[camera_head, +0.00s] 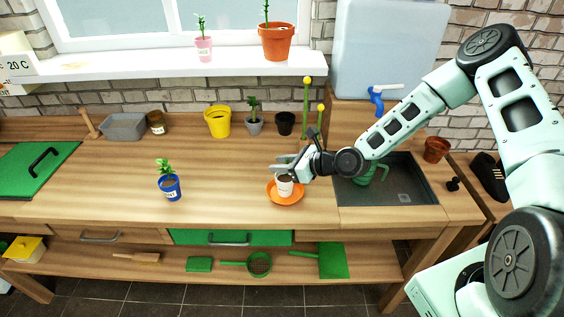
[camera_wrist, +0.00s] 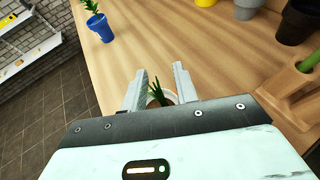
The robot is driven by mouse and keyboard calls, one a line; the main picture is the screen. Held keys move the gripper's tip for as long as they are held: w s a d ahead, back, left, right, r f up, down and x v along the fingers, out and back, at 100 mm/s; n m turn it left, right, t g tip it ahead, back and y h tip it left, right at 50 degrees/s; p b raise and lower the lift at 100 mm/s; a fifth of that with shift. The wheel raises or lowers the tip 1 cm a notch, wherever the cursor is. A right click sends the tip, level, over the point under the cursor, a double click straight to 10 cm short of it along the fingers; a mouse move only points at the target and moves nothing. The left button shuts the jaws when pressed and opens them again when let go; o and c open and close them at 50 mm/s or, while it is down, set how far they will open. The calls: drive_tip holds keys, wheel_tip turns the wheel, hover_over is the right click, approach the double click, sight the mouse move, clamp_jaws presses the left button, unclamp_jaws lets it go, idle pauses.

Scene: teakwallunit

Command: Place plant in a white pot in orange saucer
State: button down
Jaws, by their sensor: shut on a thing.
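The white pot (camera_head: 285,187) with dark soil appears upright within the outline of the orange saucer (camera_head: 293,199) on the wooden worktop. I cannot tell whether its base touches the saucer. My gripper (camera_head: 284,169) is shut on the pot near its rim, reaching in from the right. In the wrist view the green plant (camera_wrist: 157,93) shows between the two fingers of my gripper (camera_wrist: 157,84). The lower pot and the saucer are mostly hidden there by my gripper's body.
A blue pot with a plant (camera_head: 170,187) stands to the left, with free worktop between. A sink (camera_head: 405,184) lies to the right.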

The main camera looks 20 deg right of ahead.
drive_tip(key=shift+f, duration=0.15)
drive_tip(key=c, duration=1.1)
unclamp_jaws()
